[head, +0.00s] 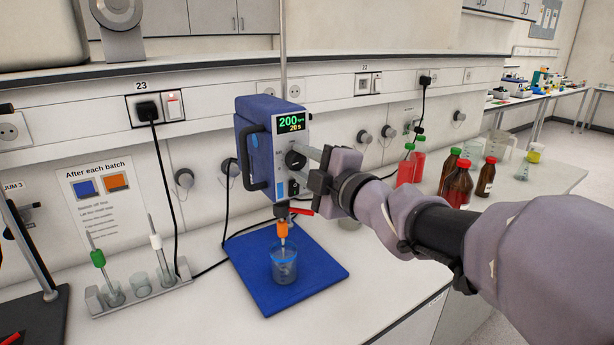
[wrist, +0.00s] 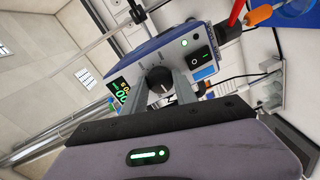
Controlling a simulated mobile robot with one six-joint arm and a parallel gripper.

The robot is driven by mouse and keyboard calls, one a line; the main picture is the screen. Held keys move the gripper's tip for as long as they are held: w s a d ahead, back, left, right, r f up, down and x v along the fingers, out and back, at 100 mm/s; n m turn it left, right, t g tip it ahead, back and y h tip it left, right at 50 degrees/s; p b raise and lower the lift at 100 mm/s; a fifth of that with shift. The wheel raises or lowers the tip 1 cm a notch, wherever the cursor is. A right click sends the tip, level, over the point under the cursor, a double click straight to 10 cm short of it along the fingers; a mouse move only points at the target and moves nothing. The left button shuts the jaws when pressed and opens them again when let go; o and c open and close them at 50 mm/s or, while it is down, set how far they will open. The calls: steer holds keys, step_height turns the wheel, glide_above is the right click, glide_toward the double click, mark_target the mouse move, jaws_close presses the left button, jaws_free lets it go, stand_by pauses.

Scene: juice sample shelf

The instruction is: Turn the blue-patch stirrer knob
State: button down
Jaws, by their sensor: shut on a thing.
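The blue stirrer (head: 262,150) stands upright above a blue mat (head: 325,262), with its grey front panel facing my arm. Its display (head: 290,122) reads 200 rpm and 20 s. The black knob (head: 294,158) is below the display; it also shows in the wrist view (wrist: 159,79). My gripper (head: 303,156) is shut on the knob, with one finger on each side of it. A blue patch (wrist: 204,73) is on the panel near the black rocker switch (wrist: 199,60). A beaker (head: 284,266) with bluish liquid stands on the mat under the orange-topped stirring shaft (head: 284,230).
A rack (head: 140,290) with green- and white-topped pieces stands at the left. A notice (head: 100,200) headed "After each batch" shows blue and orange squares. Black cables run along the wall.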

steer(key=shift+n+b, duration=1.6)
steer(key=shift+n, duration=0.6)
steer(key=c, duration=1)
jaws_free()
steer(key=shift+o, duration=0.2)
steer(key=p+v, duration=0.4)
steer(key=v, duration=1.3)
steer(key=shift+s+p, duration=0.25)
steer(key=shift+p, duration=0.05)
